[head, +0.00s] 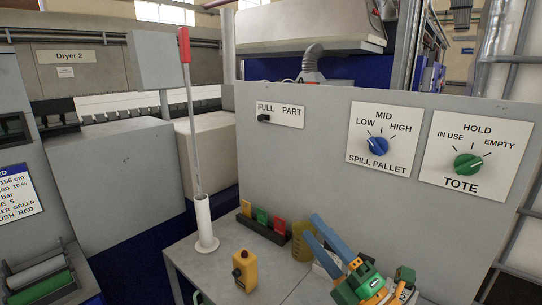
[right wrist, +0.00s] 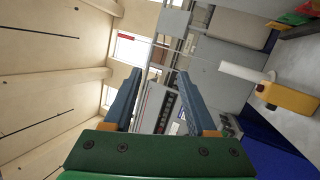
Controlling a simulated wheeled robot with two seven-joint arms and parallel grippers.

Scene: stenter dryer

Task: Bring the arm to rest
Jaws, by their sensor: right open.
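My right gripper (head: 312,226) is at the lower middle of the head view, over the right part of the grey table. Its two blue fingers are apart and point up and to the left, with nothing between them. A yellowish cylinder (head: 302,242) stands close behind the fingers and is partly hidden by them; I cannot tell if they touch it. In the right wrist view the gripper (right wrist: 158,72) is open and empty, with the wall and machinery far beyond it. My left gripper is not in view.
On the table (head: 215,268) are a yellow control box (head: 245,270), a white tube (head: 204,225) holding a red-handled rod (head: 185,55), and a rack of coloured cards (head: 262,218). A grey panel behind carries a blue knob (head: 375,147) and a green knob (head: 467,164).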

